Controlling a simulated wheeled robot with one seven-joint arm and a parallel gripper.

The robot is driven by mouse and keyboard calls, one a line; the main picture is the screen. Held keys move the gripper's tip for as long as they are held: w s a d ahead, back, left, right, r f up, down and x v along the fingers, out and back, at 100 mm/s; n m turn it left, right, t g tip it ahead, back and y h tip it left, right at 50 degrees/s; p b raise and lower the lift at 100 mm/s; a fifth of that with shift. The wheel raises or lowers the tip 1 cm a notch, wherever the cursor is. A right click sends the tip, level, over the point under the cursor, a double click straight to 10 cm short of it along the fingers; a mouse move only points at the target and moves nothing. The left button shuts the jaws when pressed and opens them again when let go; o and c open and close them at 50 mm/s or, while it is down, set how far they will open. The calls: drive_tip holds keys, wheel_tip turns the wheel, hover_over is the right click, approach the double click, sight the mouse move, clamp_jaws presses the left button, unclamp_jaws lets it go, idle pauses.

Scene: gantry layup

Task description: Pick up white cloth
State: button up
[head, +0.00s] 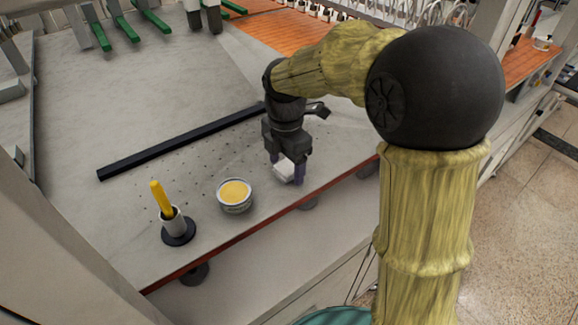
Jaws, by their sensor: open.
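The white cloth (284,171) is a small, pale, folded-looking piece near the front edge of the grey table. My gripper (286,172) points down right over it, with one finger on each side of the cloth. The jaws are open. The gripper body hides the cloth's upper part, and I cannot tell whether the fingers touch it.
A tin with yellow contents (235,195) stands left of my gripper. Further left, a yellow-handled tool (161,198) stands in a holder with a black base (178,230). A long black bar (180,142) lies behind them on the table (90,80). Green pieces (150,18) are at the back.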

sight(286, 167)
idle(0.5)
drive_tip(key=c, duration=1.1)
drive_tip(key=shift+o, duration=0.2)
wheel_tip(286, 167, up, 10)
drive_tip(key=shift+b, duration=0.35)
drive_tip(key=shift+o, duration=0.9)
drive_tip(key=shift+c, duration=0.5)
drive_tip(key=shift+f, duration=0.1)
